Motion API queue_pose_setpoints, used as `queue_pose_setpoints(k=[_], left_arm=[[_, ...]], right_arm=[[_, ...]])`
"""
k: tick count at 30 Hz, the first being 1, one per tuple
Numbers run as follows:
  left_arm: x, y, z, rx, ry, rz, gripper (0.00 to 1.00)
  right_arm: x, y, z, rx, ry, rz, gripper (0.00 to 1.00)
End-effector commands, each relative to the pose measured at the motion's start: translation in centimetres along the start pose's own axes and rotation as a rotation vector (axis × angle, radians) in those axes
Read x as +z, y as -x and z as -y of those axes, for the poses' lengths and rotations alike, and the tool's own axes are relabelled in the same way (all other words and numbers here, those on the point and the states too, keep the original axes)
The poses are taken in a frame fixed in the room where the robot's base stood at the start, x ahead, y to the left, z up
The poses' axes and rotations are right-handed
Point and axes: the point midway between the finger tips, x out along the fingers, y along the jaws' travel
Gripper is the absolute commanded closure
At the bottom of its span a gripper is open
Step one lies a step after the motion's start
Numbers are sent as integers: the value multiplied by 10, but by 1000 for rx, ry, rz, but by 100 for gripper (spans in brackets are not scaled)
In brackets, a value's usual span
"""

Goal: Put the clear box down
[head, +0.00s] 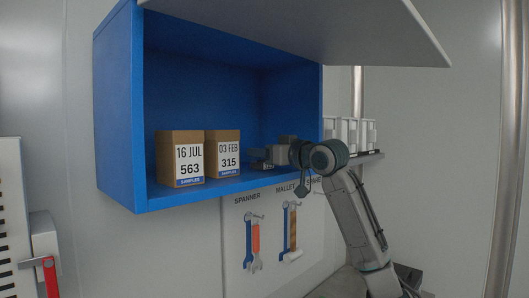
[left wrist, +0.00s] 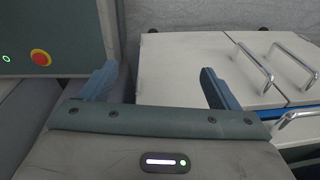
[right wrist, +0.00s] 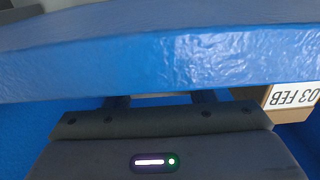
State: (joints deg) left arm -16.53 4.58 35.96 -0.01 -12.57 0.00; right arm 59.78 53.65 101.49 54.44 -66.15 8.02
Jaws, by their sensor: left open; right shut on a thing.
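My right gripper (head: 262,155) reaches into the blue cabinet (head: 118,110) from the right, low over its floor, right of the two cartons. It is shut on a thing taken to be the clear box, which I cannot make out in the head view. In the right wrist view the cabinet's blue edge (right wrist: 160,62) hides the fingertips and most of what they hold. I cannot tell whether the box touches the cabinet floor. My left gripper (left wrist: 155,75) is open and empty, seen only in its wrist view.
Two brown cartons, "16 JUL 563" (head: 180,158) and "03 FEB 315" (head: 223,153), stand left of my right gripper. The raised door (head: 330,30) hangs above. White bins (head: 350,132) sit on a shelf at right. White drawers (left wrist: 185,60) lie ahead of my left gripper.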

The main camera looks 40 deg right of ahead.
Motion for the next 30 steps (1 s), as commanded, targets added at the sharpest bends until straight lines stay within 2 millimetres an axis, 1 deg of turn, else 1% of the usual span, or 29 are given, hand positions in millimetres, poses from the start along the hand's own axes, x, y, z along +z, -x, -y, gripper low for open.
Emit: queue_pose_setpoints(k=[1,4,8,9,11,12,22,23,26,30], left_arm=[[6,0,0,0,0,8,17],[17,1,-1,1,-1,21,17],[23,0,-1,1,-1,29,17],[23,0,-1,1,-1,29,17],[22,0,-1,1,-1,28,17],[20,0,-1,1,-1,27,17],[14,2,-1,1,-1,19,17],[14,-2,-1,1,-1,19,17],[15,-10,-2,1,-1,18,17],[17,-27,-3,1,-1,18,17]], right_arm=[[0,0,0,0,0,-1,74],[0,0,0,-1,0,-1,74],[2,0,0,-1,0,0,74],[2,0,0,0,0,0,48],[2,0,0,0,0,0,37],[2,0,0,0,0,0,29],[-1,0,0,0,-1,0,29],[1,2,0,0,1,0,29],[3,13,-1,2,2,-1,29],[6,39,-1,4,4,-2,29]])
